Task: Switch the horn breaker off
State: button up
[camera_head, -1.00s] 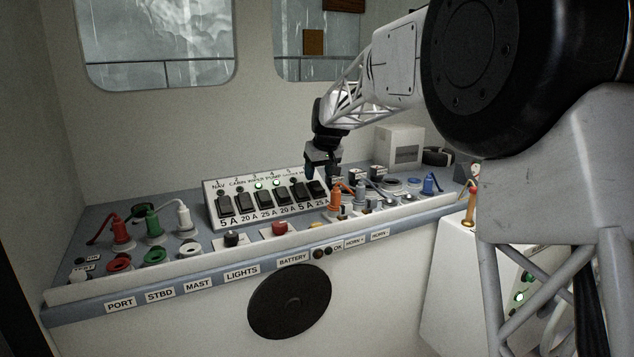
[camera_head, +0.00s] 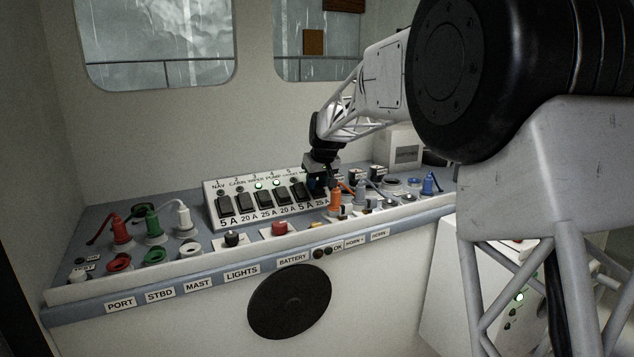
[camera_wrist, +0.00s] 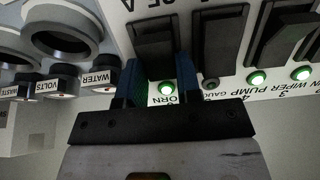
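The breaker panel (camera_head: 262,214) stands on the console with a row of black rocker switches. In the wrist view the panel appears upside down. The horn breaker (camera_wrist: 153,43) is a black rocker with a label partly covered, showing "ORN". The horn lamp (camera_wrist: 166,88) beside it is lit green. My gripper (camera_wrist: 160,68) has its blue fingers apart, one on each side of the horn breaker; I cannot tell whether they touch it. In the head view my gripper (camera_head: 318,183) is at the panel's right end and hides most of that breaker.
The gauge breaker (camera_wrist: 220,38) is close beside one finger; its lamp (camera_wrist: 211,83) is dark. The pump lamp (camera_wrist: 256,78) and wiper lamp (camera_wrist: 301,73) are lit green. Round sockets (camera_wrist: 60,35) and small labelled indicators lie on the other side. An orange plug (camera_head: 335,202) stands near my gripper.

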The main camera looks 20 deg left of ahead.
jog(key=shift+c, duration=1)
jog(key=shift+s+d+t+y, duration=0.15)
jog(key=shift+t+y, duration=0.35)
jog(key=o, duration=0.9)
jog(key=shift+v, duration=3.85)
